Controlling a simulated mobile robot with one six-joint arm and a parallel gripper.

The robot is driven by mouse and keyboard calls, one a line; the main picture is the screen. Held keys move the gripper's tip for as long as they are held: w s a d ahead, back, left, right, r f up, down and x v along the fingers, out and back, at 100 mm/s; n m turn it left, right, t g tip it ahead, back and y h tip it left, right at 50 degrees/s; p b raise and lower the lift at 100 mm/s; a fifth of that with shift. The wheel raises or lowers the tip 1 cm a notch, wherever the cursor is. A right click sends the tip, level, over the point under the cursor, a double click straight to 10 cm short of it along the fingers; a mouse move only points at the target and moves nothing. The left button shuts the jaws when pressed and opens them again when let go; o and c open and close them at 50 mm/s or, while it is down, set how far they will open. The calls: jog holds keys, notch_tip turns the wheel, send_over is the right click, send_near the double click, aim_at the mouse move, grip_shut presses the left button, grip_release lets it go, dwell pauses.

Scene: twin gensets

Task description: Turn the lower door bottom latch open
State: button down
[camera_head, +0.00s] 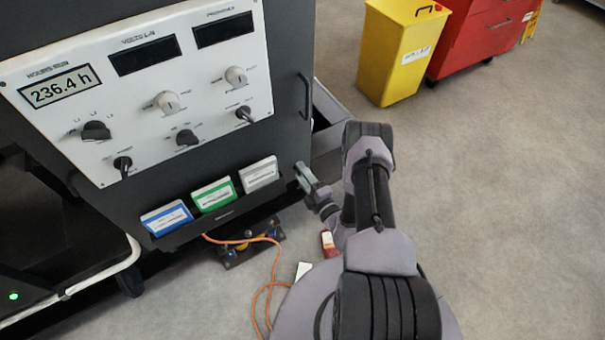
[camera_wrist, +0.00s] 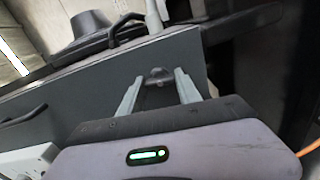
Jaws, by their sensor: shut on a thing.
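The bottom latch (camera_wrist: 157,76) is a small dark knob on the edge of a dark grey door panel (camera_wrist: 75,95) in the wrist view. My gripper (camera_wrist: 159,82) has one pale finger on each side of the latch and is shut on it. In the head view my gripper (camera_head: 303,174) is at the lower right edge of the dark cabinet (camera_head: 285,60). The latch cannot be made out in that view. The cabinet door looks closed, though little of its edge shows.
A rack with blue, green and white binders (camera_head: 213,194) is left of my gripper. A bar handle (camera_head: 305,95) is above it. An orange cable (camera_head: 262,290) lies on the floor below. A yellow bin (camera_head: 398,55) and red cabinet (camera_head: 482,40) stand behind. Floor at right is clear.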

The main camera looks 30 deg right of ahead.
jog(key=shift+w+n, duration=0.1)
jog(key=shift+n, duration=0.5)
jog(key=shift+r, duration=0.1)
jog(key=c, duration=0.8)
grip_release()
jog(key=shift+c, duration=0.2)
